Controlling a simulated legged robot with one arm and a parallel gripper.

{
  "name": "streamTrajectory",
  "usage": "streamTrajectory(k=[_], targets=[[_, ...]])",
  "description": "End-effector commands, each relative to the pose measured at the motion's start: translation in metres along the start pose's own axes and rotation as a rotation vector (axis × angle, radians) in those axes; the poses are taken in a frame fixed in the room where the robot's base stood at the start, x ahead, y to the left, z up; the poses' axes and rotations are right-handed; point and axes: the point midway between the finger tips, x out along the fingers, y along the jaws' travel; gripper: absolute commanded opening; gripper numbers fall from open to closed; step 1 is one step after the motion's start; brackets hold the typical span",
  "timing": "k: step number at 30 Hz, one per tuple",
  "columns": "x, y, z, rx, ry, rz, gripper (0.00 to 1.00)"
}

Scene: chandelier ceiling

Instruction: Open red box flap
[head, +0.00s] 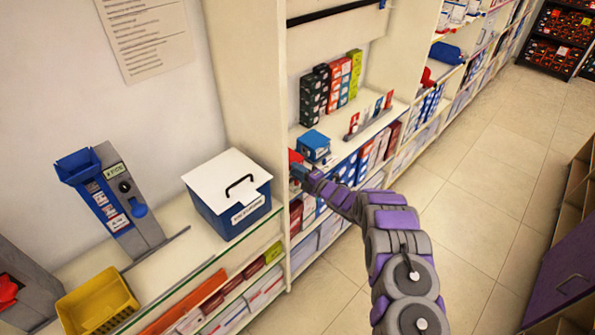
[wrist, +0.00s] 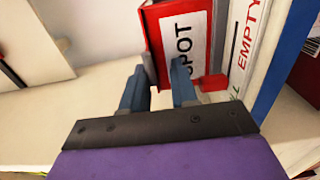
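A red box (wrist: 153,45) with a white label reading "SPOT" stands just beyond my gripper (wrist: 159,75) in the wrist view. My gripper's two blue-grey fingers are apart. The box's lower left edge shows between and behind the fingertips; I cannot tell whether they touch it. A small red tab (wrist: 212,83) sticks out at the lower right of the label, right of the right finger. In the head view, a bit of red (head: 295,157) shows beside my gripper (head: 298,170), at the shelf's upright; most of that box is hidden.
In the wrist view, a white panel (wrist: 240,45) marked "EMPTY" stands right of the red box. In the head view, a blue box (head: 314,145) sits on the shelf nearby. A blue case with a white lid (head: 205,178) stands left of the upright. The floor (head: 470,190) at right is clear.

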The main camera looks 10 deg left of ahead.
Motion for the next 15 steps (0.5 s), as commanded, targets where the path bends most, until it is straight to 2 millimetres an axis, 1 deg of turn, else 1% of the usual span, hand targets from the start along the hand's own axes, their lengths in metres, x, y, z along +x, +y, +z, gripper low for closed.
streamTrajectory(k=[6,13,15], targets=[[0.0022,0.0056,0.0101,0.004,-0.004,0.015,0.29],[0.0061,0.0046,0.0042,0.0,-0.002,0.008,0.29],[0.0084,0.0036,0.0022,-0.001,-0.002,0.005,0.23]])
